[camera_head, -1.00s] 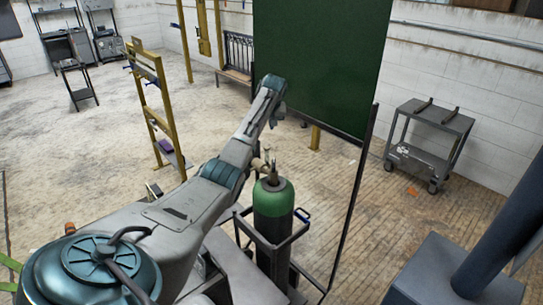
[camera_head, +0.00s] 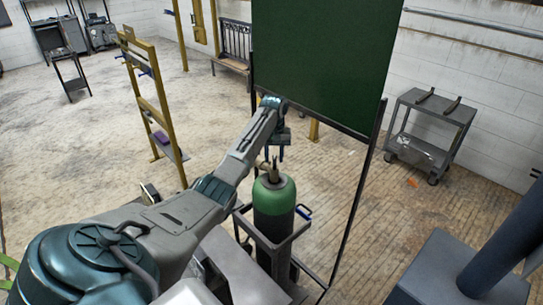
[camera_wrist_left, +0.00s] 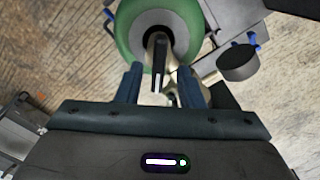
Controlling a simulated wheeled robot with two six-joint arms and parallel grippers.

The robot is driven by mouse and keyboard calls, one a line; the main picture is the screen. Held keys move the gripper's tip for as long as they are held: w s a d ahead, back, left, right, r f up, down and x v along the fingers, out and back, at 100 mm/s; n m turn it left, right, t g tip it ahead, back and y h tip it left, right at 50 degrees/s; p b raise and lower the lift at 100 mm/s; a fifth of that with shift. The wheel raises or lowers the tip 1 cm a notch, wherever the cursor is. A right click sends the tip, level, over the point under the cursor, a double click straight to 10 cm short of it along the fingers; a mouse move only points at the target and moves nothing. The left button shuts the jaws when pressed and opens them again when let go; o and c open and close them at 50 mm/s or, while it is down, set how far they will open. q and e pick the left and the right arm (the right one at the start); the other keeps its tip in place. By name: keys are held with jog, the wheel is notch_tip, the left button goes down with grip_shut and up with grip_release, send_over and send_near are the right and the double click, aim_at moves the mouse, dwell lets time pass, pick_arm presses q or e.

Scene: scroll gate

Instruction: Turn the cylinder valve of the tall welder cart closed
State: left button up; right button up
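The tall welder cart (camera_head: 262,272) stands in the lower middle of the head view and holds an upright dark cylinder with a green top (camera_head: 276,196). A brass-coloured cylinder valve (camera_head: 268,166) sits on top of it. My left gripper (camera_head: 275,155) points down just above the valve, with its two fingers apart. In the left wrist view, the left gripper (camera_wrist_left: 160,84) is open, and the valve (camera_wrist_left: 158,58) shows between and just beyond the fingertips. I cannot tell whether a finger touches it. The green shoulder (camera_wrist_left: 130,35) is behind it. My right gripper is not in view.
A dark green panel (camera_head: 320,65) stands close behind the cart. A round dark part (camera_wrist_left: 238,62) sits right of the fingers in the left wrist view. A yellow frame (camera_head: 150,95) is at left, a grey trolley (camera_head: 430,132) at right.

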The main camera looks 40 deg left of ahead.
pick_arm(q)
jog(key=shift+d+f, duration=0.15)
jog(key=shift+f, duration=0.35)
jog(key=shift+s+d, duration=0.1)
jog(key=shift+s, duration=0.05)
grip_shut()
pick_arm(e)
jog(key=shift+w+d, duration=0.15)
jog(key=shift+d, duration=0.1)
pick_arm(q)
jog(key=shift+m, duration=0.3)
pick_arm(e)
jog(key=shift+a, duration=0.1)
pick_arm(q)
jog(key=shift+m, duration=1.2)
jog(key=m, duration=0.2)
jog(key=shift+m, duration=0.3)
jog(key=shift+r+m, duration=0.1)
jog(key=shift+m, duration=1.7)
